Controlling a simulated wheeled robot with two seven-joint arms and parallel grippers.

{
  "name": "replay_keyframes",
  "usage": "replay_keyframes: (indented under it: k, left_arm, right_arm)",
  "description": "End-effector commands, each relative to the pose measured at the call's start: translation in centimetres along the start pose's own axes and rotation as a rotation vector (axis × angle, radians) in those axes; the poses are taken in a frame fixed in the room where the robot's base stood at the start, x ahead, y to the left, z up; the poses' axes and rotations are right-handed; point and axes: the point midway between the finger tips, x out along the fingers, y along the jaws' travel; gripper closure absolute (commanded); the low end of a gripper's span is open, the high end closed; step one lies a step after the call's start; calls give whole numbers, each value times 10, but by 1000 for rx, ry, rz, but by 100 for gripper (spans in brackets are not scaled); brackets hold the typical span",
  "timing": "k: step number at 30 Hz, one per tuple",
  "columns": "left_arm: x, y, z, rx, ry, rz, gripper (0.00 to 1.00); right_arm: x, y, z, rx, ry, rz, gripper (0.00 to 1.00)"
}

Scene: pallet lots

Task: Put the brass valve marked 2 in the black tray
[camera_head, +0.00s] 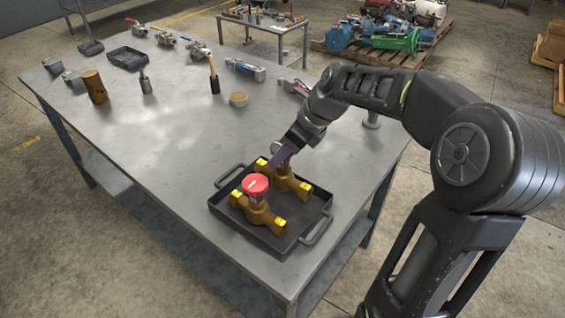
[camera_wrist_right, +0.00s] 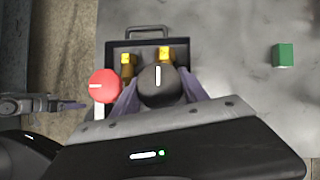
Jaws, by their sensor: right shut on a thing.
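The black tray (camera_head: 228,208) stands on the near part of the steel table. A brass valve with a red knob (camera_head: 255,186) sits in it. A second brass valve (camera_head: 288,183) is behind it, over or in the tray; I cannot tell whether it touches the floor. My right gripper (camera_head: 281,156) is shut on this second valve, whose black knob (camera_wrist_right: 159,85) shows between the fingers in the right wrist view. Each knob bears a white mark that I cannot read as a number. What seems my left gripper (camera_wrist_right: 70,105) shows at the left edge there, its jaws unclear.
A green block (camera_wrist_right: 283,56) lies on the table beside the tray. A brown cup (camera_head: 94,86), a small dark tray (camera_head: 127,58) and several tools and valves stand farther back. The table's left middle is clear. A loaded pallet (camera_head: 390,54) stands on the floor behind.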

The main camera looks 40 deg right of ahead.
Motion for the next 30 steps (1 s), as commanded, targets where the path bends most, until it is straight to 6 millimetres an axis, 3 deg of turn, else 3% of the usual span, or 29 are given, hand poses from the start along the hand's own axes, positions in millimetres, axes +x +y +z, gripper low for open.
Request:
replay_keyframes:
  k: [5, 13, 25, 26, 30]
  left_arm:
    - [0, 0, 0, 0, 0, 0, 23]
    - [0, 0, 0, 0, 0, 0, 23]
    - [1, 0, 0, 0, 0, 0, 23]
    - [1, 0, 0, 0, 0, 0, 23]
    - [1, 0, 0, 0, 0, 0, 23]
  right_arm:
    - [4, 0, -2, 0, -2, -1, 100]
    - [30, 0, -17, 0, -1, -1, 100]
    - [34, 0, -19, 0, -2, -2, 100]
    - [35, 0, -20, 0, 0, 0, 47]
    - [34, 0, -20, 0, 0, 0, 36]
